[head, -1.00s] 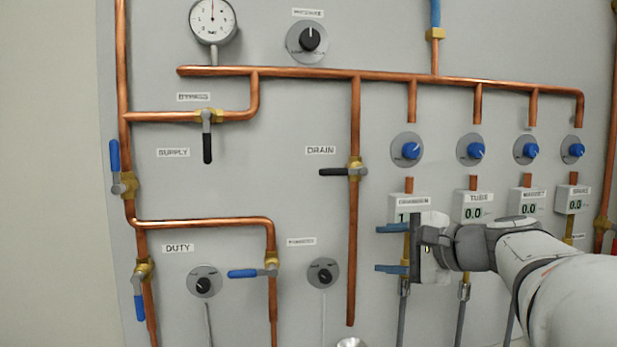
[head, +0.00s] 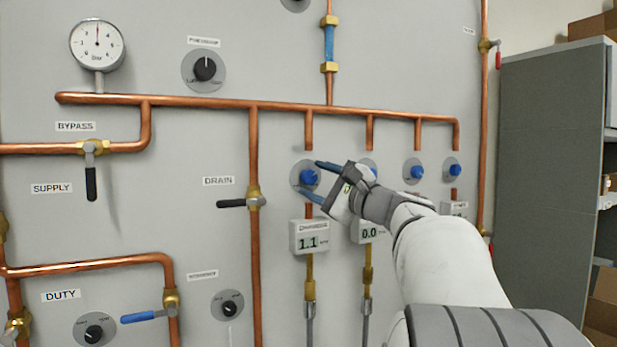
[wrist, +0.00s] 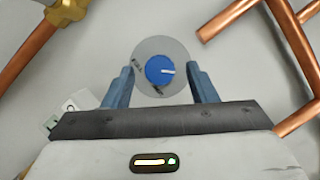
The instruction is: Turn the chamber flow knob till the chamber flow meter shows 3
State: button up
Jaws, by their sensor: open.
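The chamber flow knob is blue on a round grey plate; in the head view the knob (head: 308,177) sits above the chamber flow meter (head: 309,238), which reads 1.1. My gripper (head: 311,180) is open at the knob, one blue finger above it and one below. In the wrist view the knob (wrist: 159,69) lies ahead between the open fingers (wrist: 161,84), a little beyond their tips, with its white mark pointing right. I see no finger pressing on it. The meter is mostly hidden in the wrist view.
More blue knobs (head: 414,172) stand in a row to the right, the nearest partly behind my gripper. The neighbouring meter (head: 368,232) reads 0.0. A copper pipe (head: 255,280) with the drain valve runs down on the left. A grey cabinet (head: 545,150) stands at the right.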

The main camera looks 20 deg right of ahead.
jog(key=shift+w+a, duration=0.15)
jog(key=shift+w, duration=0.05)
jog(key=c, duration=1)
jog(key=shift+o, duration=0.2)
jog(key=shift+n, duration=0.3)
